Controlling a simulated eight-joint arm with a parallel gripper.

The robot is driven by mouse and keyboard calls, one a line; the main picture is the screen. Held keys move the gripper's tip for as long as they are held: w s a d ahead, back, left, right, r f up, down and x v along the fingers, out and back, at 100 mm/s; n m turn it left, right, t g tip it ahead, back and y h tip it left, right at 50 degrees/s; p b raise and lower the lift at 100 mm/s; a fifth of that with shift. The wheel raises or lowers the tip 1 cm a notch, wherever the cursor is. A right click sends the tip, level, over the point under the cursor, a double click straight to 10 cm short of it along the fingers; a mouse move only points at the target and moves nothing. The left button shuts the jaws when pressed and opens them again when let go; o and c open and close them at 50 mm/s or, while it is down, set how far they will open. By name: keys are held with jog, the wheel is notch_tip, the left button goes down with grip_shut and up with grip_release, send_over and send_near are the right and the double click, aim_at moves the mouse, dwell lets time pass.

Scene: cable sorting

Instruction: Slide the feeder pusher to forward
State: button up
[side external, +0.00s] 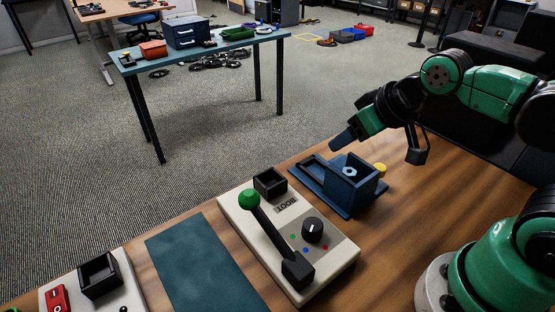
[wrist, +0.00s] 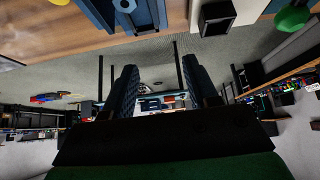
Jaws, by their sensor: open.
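The blue feeder (side external: 350,188) stands on the wooden table, right of the white control box. A metal hex nut (side external: 349,172) shows at its upright block. A yellow knob (side external: 381,169) sticks out at the block's right side; I take it for the pusher's handle. In the wrist view the feeder (wrist: 128,14) and part of the yellow knob (wrist: 57,2) are at the top edge. My gripper (side external: 341,143) hangs tilted above and behind the feeder, apart from it. In the wrist view its two blue fingers (wrist: 158,72) are spread, with nothing between them.
The white control box (side external: 235,208) carries a green-balled lever (side external: 250,199), a black dial (side external: 312,230) and a black open box (side external: 270,183). A dark mat (side external: 205,265) and a box with a red switch (side external: 57,299) lie left. The table right of the feeder is clear.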

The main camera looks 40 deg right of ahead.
aim_at(380, 167)
jog(key=shift+c, duration=0.3)
jog(key=shift+d, duration=0.2)
jog(key=d+f+m+g, duration=0.1)
jog(key=d+g, duration=0.1)
jog(key=d, duration=0.1)
jog(key=d+f+g, duration=0.2)
jog(key=d, duration=0.1)
jog(key=s+d+f+m+g, duration=0.1)
jog(key=d+g, duration=0.2)
jog(key=shift+d+f+m, duration=0.3)
jog(key=shift+s+d+f, duration=0.15)
jog(key=shift+f, duration=2.75)
grip_shut()
